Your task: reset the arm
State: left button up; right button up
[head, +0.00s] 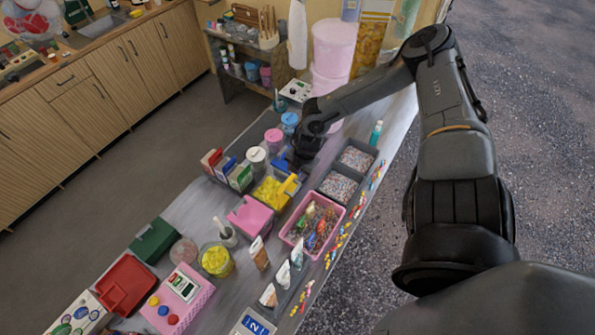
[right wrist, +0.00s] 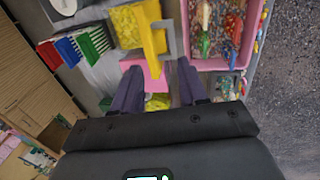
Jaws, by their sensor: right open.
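My right arm reaches in from the right in the head view, and its gripper (head: 290,163) hangs over the far middle of the counter. In the right wrist view, the dark fingers of the right gripper (right wrist: 158,78) are spread apart with nothing held between them. A grey-rimmed tub of yellow sweets (head: 268,189) lies just in front of the gripper. A yellow scoop (right wrist: 152,40) rests in this tub, its handle extending towards the fingers; I cannot tell whether they touch. My left gripper is not in view.
A pink tray of wrapped sweets (head: 292,237) and grey trays of small sweets (head: 337,187) stand close by. A pink box (head: 250,215), a jar of yellow sweets (head: 216,261) and a red tray (head: 126,285) crowd the counter. Loose sweets line its right edge.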

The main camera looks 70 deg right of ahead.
jog(key=shift+a+r, duration=0.15)
jog(key=shift+r, duration=0.1)
jog(key=shift+a+f, duration=0.1)
dwell(0.3)
jog(key=a+f+m+t, duration=0.2)
jog(key=a, duration=0.7)
jog(key=a+f+m+t, duration=0.2)
jog(key=a, duration=0.8)
jog(key=s+a+r+m+g, duration=0.2)
jog(key=s+a+r+m, duration=0.3)
jog(key=a+r+m, duration=0.3)
jog(key=a+m, duration=0.1)
jog(key=a, duration=0.3)
jog(key=shift+a+r+g+y, duration=0.2)
jog(key=shift+r+g+y, duration=0.05)
jog(key=shift+g+y, duration=0.15)
